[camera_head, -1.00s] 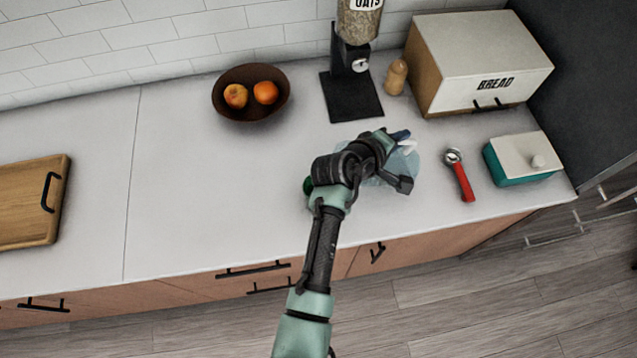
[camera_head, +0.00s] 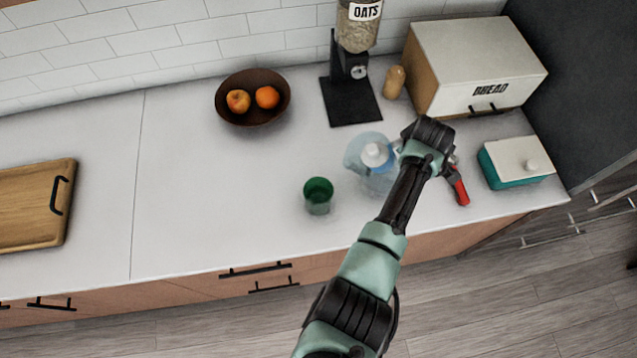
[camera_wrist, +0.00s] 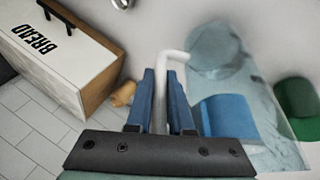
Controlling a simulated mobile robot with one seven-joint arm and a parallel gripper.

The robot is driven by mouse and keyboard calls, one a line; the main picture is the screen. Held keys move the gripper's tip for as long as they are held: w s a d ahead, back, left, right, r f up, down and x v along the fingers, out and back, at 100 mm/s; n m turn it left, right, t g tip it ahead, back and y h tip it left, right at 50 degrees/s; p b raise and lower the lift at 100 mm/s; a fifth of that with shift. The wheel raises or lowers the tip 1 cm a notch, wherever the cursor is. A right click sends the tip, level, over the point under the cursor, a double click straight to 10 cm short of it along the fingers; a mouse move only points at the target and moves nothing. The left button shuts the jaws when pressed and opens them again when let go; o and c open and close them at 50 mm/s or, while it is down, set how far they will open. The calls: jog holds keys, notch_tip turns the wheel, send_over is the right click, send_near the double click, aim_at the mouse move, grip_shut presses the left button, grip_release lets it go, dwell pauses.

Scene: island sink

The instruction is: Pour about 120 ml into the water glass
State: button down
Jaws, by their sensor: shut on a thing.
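A clear bluish pitcher (camera_head: 355,158) with a white part on top (camera_head: 375,154) is over the counter left of my gripper in the head view. It also shows in the wrist view (camera_wrist: 265,105), with its pale handle (camera_wrist: 172,58) between the blue fingers of my gripper (camera_wrist: 160,85). My gripper is shut on this handle; its fingers are mostly hidden in the head view. A green glass (camera_head: 318,196) stands upright to the left of the pitcher and apart from it. It shows at the right edge of the wrist view (camera_wrist: 299,108). I cannot tell the water level.
A red-handled tool (camera_head: 458,188) lies right of my gripper, beside a teal box with a white lid (camera_head: 515,165). The bread box (camera_head: 475,70), oats dispenser (camera_head: 350,100) and fruit bowl (camera_head: 252,115) stand behind.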

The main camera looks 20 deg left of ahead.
jog(key=shift+w+d+f+m+g+y+b, duration=0.1)
jog(key=shift+w+d+f+g+y+b, duration=0.25)
jog(key=shift+b, duration=0.65)
jog(key=shift+w+d+f+m+g+y+b, duration=0.1)
jog(key=shift+f+g+y+b, duration=0.15)
jog(key=shift+f+b, duration=0.55)
jog(key=shift+w+d+f+m+g+y+b, duration=0.1)
jog(key=shift+w+d+f+g+y+b, duration=0.15)
jog(key=shift+b, duration=1)
jog(key=f+g+y+b, duration=0.1)
jog(key=b, duration=0.6)
jog(key=shift+w+d+f+y, duration=0.1)
jog(key=shift+f+y, duration=0.15)
jog(key=shift+f, duration=0.15)
